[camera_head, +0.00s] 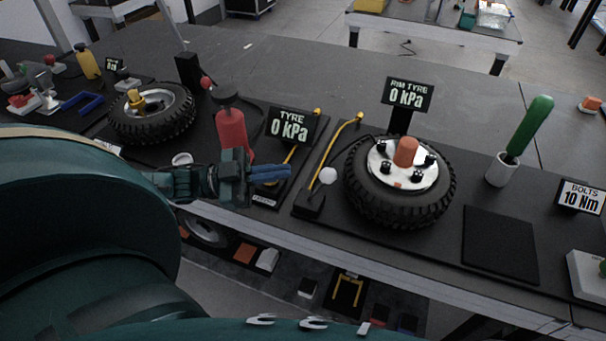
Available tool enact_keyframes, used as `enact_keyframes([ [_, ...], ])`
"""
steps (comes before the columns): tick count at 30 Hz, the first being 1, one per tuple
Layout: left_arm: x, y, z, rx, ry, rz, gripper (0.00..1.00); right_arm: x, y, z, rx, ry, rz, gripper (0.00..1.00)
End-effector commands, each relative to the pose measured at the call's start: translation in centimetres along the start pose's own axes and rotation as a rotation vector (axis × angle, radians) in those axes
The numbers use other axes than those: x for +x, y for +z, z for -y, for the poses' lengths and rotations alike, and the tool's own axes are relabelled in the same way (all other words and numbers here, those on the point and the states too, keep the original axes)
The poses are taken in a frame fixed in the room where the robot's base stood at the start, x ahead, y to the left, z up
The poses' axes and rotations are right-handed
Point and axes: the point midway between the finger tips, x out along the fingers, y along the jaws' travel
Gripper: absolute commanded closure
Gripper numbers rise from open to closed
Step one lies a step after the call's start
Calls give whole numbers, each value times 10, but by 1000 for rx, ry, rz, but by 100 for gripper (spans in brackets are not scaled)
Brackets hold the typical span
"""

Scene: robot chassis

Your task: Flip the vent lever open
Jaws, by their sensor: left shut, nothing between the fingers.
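A small white ball knob (328,175) sits above a black block (310,203) at the left of the rim tyre's mat; it looks like the vent lever, but I cannot tell for sure. A yellow hose (345,135) curves up behind it. My left gripper (286,171) comes in from the left with its blue fingers closed together and nothing between them. Its tips point right, a little left of the white knob and apart from it in the picture. The gripper hides part of the tyre gauge's base and hose. My right gripper is not in view.
A wheel with a white rim (380,172) lies right of the knob, below a "RIM TYRE 0 kPa" display (407,94). A red cylinder (231,132) and a "TYRE 0 kPa" display (289,125) stand behind my gripper. A green-handled tool (528,125) stands in a white cup further right.

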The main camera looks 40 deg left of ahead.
Motion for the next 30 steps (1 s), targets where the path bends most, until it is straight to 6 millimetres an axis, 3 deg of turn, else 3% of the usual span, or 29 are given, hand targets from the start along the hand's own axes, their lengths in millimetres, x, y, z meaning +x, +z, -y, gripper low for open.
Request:
enact_keyframes([
  [3,24,3,0,2,-2,-5,100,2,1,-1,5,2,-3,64],
  [9,39,21,0,1,-2,-2,100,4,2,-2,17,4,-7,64],
  [26,48,28,-1,-1,0,1,100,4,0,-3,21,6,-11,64],
  [30,58,26,-4,-3,-2,-2,100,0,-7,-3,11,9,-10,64],
])
